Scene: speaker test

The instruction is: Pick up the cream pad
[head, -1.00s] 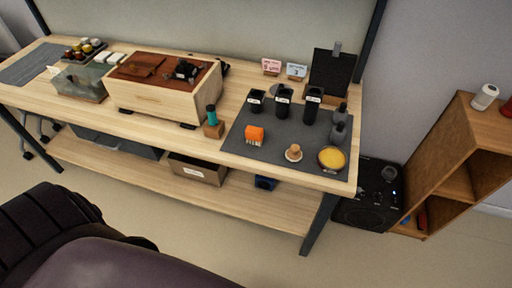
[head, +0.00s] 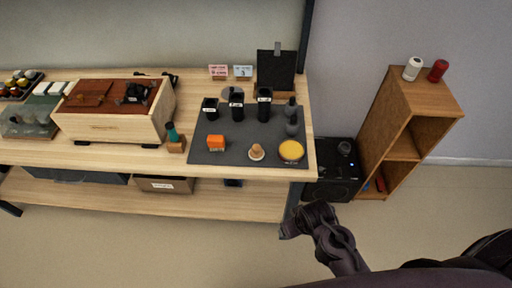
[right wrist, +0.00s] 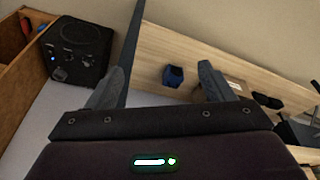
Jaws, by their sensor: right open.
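Several pale pads (head: 55,88) lie in a row on the workbench (head: 100,157) at the far left of the head view, behind a clear-lidded box (head: 30,118). They look white to cream, and I cannot tell which is the cream pad. My right arm comes in from the lower right of the head view, with its dark end (head: 300,221) low in front of the bench's right leg. In the right wrist view my right gripper (right wrist: 160,80) is open, with nothing between its fingers. My left gripper is not in view.
A wooden case (head: 110,125) stands on the bench. A grey mat (head: 230,154) holds black canisters, an orange block (head: 215,142) and a yellow round dish (head: 291,150). A black speaker (head: 335,175) and a wooden shelf unit (head: 385,130) stand right of the bench. Open floor lies in front.

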